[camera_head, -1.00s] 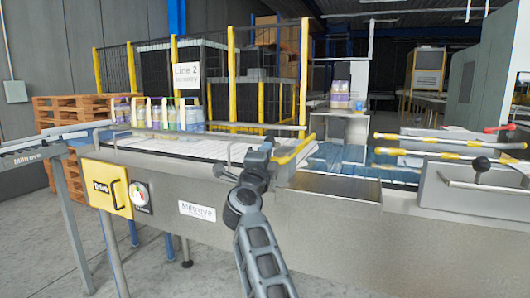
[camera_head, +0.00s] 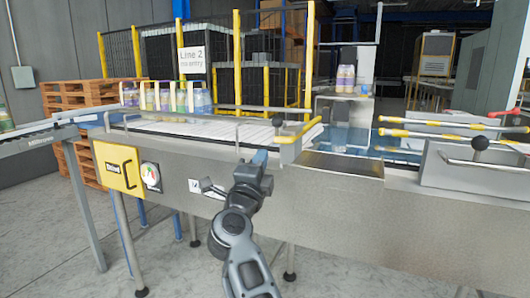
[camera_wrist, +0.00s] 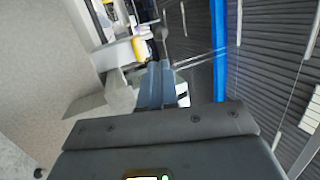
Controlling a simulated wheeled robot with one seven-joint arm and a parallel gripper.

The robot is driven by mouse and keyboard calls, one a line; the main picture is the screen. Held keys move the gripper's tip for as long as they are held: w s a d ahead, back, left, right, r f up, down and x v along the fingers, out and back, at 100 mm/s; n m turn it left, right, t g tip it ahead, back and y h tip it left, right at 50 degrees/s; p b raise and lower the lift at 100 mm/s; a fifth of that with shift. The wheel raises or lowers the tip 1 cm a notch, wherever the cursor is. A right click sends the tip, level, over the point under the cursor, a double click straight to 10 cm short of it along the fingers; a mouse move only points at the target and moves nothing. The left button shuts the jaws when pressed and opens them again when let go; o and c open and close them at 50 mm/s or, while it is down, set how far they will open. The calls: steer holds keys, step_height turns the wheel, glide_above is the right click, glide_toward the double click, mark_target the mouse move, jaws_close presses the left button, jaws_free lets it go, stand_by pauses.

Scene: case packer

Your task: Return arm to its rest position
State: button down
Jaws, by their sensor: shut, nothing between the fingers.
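My gripper (camera_head: 260,157) is at the end of my raised arm, in front of the conveyor machine's near side wall (camera_head: 330,210) in the head view. Its fingers look closed together and hold nothing. In the wrist view the blue-grey fingers (camera_wrist: 155,88) lie side by side, pointing up the picture toward a yellow-ended rail (camera_wrist: 139,48). My arm covers part of the machine's front and of its label. Whether the fingertips are clear of the rail is hard to tell.
Several bottles (camera_head: 180,97) stand on the conveyor at left. A yellow panel with a handle (camera_head: 118,170) is on the machine's front. A yellow-ended guard rail (camera_head: 298,132) stands behind my gripper. Wooden pallets (camera_head: 75,97) are at back left. Floor in front is clear.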

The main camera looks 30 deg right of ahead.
steer(key=shift+s+a+f, duration=0.15)
steer(key=shift+s+a, duration=0.1)
steer(key=shift+s, duration=0.05)
steer(key=s+f+n+t+y, duration=0.25)
steer(key=s+f+n, duration=0.35)
steer(key=s, duration=0.3)
steer(key=s+a+f+n+t+y, duration=0.1)
steer(key=s+f+n+t+y, duration=0.1)
steer(key=s+f+n+y, duration=0.45)
steer(key=s+f+n+t+y, duration=0.15)
steer(key=s+f+n, duration=0.4)
steer(key=s, duration=0.75)
steer(key=s+a+n+g+y, duration=0.2)
steer(key=s+a+n+g, duration=0.1)
steer(key=s, duration=0.9)
steer(key=s+a+f+n+g+y, duration=0.1)
steer(key=s+a+n+g+y, duration=0.2)
steer(key=s, duration=1)
steer(key=a+n, duration=0.1)
steer(key=n, duration=0.2)
steer(key=shift+s+a+g, duration=0.2)
steer(key=shift+a+g, duration=0.05)
steer(key=shift+g, duration=0.05)
